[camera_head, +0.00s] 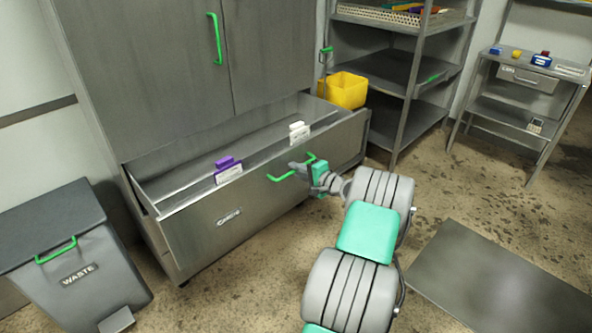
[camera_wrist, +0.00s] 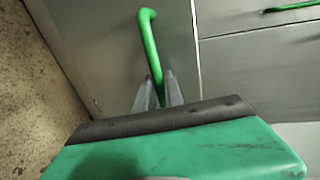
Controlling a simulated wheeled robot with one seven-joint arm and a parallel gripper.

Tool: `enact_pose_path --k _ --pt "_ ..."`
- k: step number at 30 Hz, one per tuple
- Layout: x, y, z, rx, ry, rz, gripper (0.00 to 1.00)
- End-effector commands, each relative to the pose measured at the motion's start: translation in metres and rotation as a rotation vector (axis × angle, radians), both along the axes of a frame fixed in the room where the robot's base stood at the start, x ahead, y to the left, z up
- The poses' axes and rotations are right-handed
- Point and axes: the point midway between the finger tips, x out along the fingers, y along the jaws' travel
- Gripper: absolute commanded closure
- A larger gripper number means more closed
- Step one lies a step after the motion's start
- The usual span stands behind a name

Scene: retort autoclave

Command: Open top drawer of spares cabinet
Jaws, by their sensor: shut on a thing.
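A large grey metal cabinet (camera_head: 150,60) stands at the left of the head view. A wide drawer (camera_head: 260,200) below its doors is pulled out, so its inside shows. The label on its front is too small to read. The drawer has a green bar handle (camera_head: 283,177), which also shows in the wrist view (camera_wrist: 149,40). My gripper (camera_head: 302,167) is at this handle, at the drawer's front face. In the wrist view, the two fingers of my gripper (camera_wrist: 158,92) are shut around the handle's lower end.
Purple (camera_head: 227,168) and white (camera_head: 299,131) items are in the drawer. A grey waste bin (camera_head: 70,250) stands left of the cabinet. A yellow bin (camera_head: 343,90) and a shelf rack (camera_head: 398,125) are at the right. A floor plate (camera_head: 500,275) lies at right; floor before the drawer is clear.

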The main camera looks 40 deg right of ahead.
Motion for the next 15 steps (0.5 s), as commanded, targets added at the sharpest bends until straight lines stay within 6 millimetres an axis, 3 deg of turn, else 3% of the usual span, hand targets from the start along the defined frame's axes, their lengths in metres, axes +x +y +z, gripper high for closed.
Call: enact_pose_path --k 4,5,6,12,15 --pt "-0.0002 -0.0004 -0.0006 0.000 0.001 -0.001 1.00" --pt "-0.0002 -0.0004 -0.0006 0.000 0.001 -0.001 0.85" --pt "-0.0002 -0.0004 -0.0006 0.000 0.001 -0.001 0.82" --pt "0.0000 -0.0003 -0.0002 0.000 0.001 -0.001 0.66" --pt "0.0001 -0.0002 -0.0001 0.000 0.000 -0.001 0.66"
